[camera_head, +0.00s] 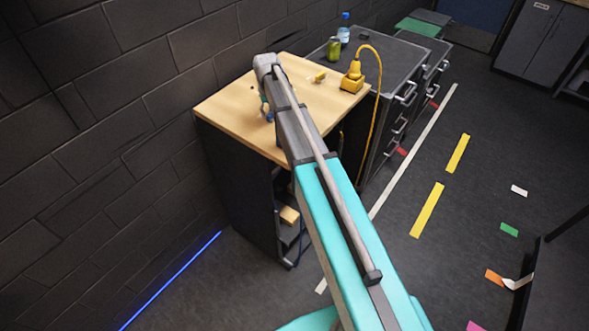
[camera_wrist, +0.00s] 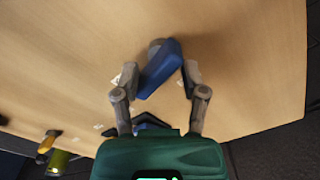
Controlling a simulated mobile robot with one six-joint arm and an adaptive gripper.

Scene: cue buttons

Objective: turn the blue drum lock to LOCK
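The blue drum lock (camera_wrist: 160,72) stands on the wooden tabletop in the wrist view, its blue handle lying diagonally. A grey round part shows at its upper end. My gripper (camera_wrist: 160,77) has its two fingers apart, one on each side of the handle. The fingers are very close to its ends; whether they touch it is unclear. In the head view, my arm hides most of the gripper, and a small blue spot (camera_head: 270,117) shows beside it on the table. A small white label (camera_wrist: 117,80) lies left of the lock; its writing is unreadable.
The wooden table (camera_head: 225,108) stands against a dark brick wall. A yellow block (camera_head: 354,80) with a yellow cable and a small yellow piece (camera_head: 320,76) are at its far right. A green can (camera_head: 333,48) and a bottle (camera_head: 344,30) stand on the dark cabinet beyond.

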